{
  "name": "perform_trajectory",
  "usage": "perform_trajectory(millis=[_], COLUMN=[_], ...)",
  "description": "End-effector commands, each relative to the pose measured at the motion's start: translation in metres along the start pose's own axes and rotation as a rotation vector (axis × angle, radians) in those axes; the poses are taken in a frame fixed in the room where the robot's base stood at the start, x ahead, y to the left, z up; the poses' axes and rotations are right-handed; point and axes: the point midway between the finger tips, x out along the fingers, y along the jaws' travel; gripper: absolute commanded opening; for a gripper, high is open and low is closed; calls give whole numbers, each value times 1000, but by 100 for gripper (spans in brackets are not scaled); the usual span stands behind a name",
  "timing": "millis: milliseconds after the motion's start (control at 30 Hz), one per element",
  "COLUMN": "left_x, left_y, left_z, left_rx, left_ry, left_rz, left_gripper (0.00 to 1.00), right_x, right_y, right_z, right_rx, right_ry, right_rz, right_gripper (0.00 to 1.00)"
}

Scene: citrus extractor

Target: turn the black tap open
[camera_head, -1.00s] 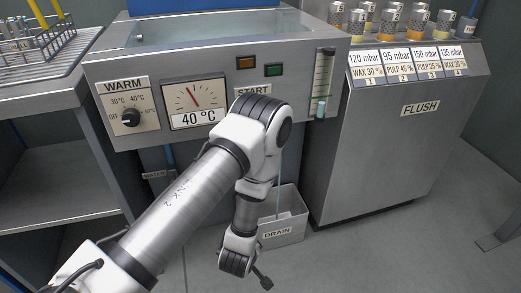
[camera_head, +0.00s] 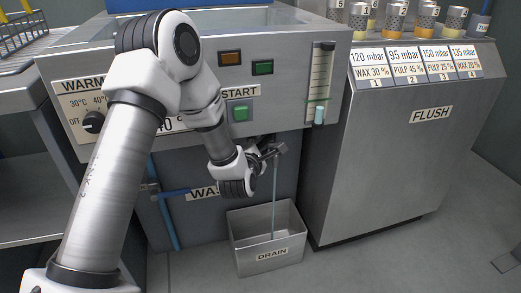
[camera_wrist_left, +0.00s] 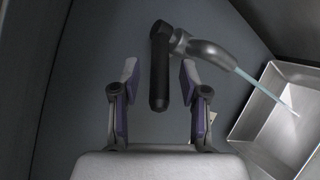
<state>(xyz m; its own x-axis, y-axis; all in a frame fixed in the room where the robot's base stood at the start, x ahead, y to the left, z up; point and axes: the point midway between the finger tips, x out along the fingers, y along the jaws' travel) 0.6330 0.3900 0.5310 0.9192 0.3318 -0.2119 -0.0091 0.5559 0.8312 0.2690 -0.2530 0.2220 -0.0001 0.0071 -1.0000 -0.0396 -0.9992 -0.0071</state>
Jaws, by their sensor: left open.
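The black tap handle (camera_wrist_left: 159,72) shows in the left wrist view as a dark bar with a rounded top. A grey metal spout (camera_wrist_left: 205,50) curves off to its right. My left gripper (camera_wrist_left: 159,82) is open, with one purple-padded finger on each side of the handle; gaps show on both sides. In the head view, my left gripper (camera_head: 268,152) is low in front of the machine, below the green START button, and it and the wrist hide most of the tap. My right gripper is not in view.
A thin pale-blue line (camera_head: 274,200) runs from the spout down into the open metal DRAIN bin (camera_head: 268,264), below and right of the gripper. The grey FLUSH cabinet (camera_head: 400,160) stands right.

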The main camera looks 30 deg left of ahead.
Motion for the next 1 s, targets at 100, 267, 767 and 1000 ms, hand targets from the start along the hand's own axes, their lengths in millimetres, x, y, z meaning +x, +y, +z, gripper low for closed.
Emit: perform_trajectory(millis=[100,267,767,1000], left_x=[8,8,8,6], left_y=[0,0,-3,-8], left_z=[0,0,4,18], left_rx=[1,1,-4,-48], left_ry=[0,0,38,217], left_rz=[0,-1,21,137], left_gripper=[44,44,0,0], right_x=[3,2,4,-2], right_y=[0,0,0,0], right_z=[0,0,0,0], right_rx=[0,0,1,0], right_ry=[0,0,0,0], right_rz=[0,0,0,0], right_gripper=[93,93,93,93])
